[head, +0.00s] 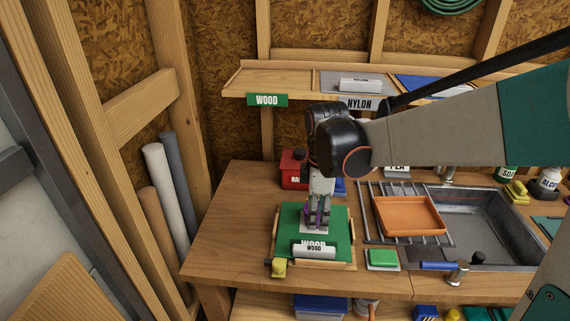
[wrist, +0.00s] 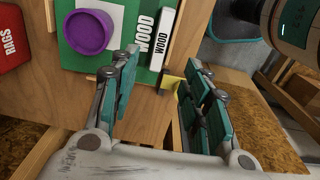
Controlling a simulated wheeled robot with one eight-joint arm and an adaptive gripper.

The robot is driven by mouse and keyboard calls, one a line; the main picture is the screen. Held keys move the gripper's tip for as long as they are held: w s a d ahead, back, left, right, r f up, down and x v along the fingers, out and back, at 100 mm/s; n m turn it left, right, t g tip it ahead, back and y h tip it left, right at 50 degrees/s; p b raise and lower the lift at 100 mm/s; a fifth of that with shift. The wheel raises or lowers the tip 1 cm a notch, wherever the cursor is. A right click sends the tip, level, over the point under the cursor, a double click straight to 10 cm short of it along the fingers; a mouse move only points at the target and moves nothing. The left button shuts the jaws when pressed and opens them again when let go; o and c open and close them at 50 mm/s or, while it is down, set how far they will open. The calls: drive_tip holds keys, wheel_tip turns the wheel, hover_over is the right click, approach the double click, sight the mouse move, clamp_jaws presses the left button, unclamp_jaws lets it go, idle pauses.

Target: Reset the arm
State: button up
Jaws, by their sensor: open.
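My arm reaches in from the right in the head view. A round purple piece (wrist: 89,32) sits on the green mat (wrist: 119,55); in the head view my gripper mostly hides it. A white block marked WOOD (wrist: 167,36) lies beside it on the mat, and also shows at the mat's front (head: 314,252).
An orange tray (head: 408,216) stands on a rack beside a metal sink (head: 487,225). A red RAGS box (head: 291,168) is behind the mat. A shelf (head: 250,85) runs above. The bench's left part is clear.

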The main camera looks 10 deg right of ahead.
drive_tip(key=s+r+m+t, duration=0.3)
drive_tip(key=s+m, duration=0.4)
drive_tip(key=s+r+m+t, duration=0.2)
drive_tip(key=s+m+t, duration=0.2)
drive_tip(key=s+m, duration=0.3)
drive_tip(key=shift+s+r, duration=0.35)
drive_tip(key=shift+r, duration=0.05)
